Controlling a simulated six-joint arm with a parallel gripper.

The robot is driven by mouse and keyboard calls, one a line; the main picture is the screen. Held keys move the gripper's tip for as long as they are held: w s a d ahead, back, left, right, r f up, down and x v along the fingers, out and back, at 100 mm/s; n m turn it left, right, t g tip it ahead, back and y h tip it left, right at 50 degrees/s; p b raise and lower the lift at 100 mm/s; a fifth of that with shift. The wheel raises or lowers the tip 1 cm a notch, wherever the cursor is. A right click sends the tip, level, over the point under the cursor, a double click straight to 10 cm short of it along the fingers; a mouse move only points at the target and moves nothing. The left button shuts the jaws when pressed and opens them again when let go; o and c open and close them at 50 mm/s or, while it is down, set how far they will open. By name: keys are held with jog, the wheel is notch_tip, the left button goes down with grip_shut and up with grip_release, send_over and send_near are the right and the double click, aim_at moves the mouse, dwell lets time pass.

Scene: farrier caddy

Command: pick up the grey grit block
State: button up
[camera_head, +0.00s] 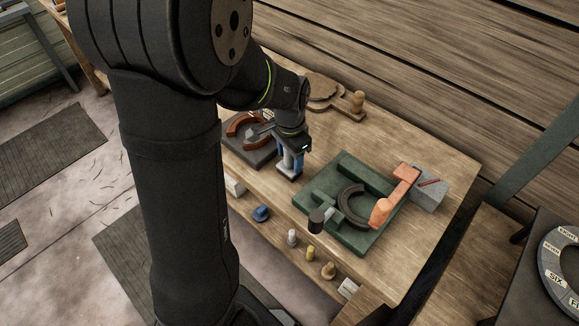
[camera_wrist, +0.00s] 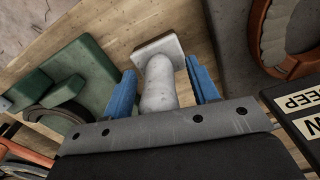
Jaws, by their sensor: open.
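A pale grey block with a square foot and a rounded upright handle (camera_wrist: 157,88), which looks like the grit block, stands on the wooden table. Its foot also shows below my gripper in the head view (camera_head: 289,175). My gripper (camera_head: 291,157) is over it, left of the green tray. In the wrist view its two blue fingers (camera_wrist: 163,88) are open, one on each side of the handle, with gaps showing. My gripper hides most of the handle in the head view.
A dark slab with a brown horseshoe (camera_head: 239,127) is close on the left. A green tray (camera_head: 322,190) with a dark horseshoe and an orange-handled tool (camera_head: 398,190) is on the right, by a grey box (camera_head: 430,198) with a red stick. A wooden piece (camera_head: 322,88) lies behind.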

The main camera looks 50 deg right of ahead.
grip_shut()
jog(key=shift+r, duration=0.1)
jog(key=shift+r, duration=0.55)
notch_tip(320, 180, up, 3)
jog(key=shift+d+f, duration=0.1)
jog(key=shift+f, duration=0.05)
jog(key=s+r, duration=0.7)
jog(key=s, duration=0.4)
jog(key=shift+s+a, duration=0.35)
jog(key=shift+a, duration=0.05)
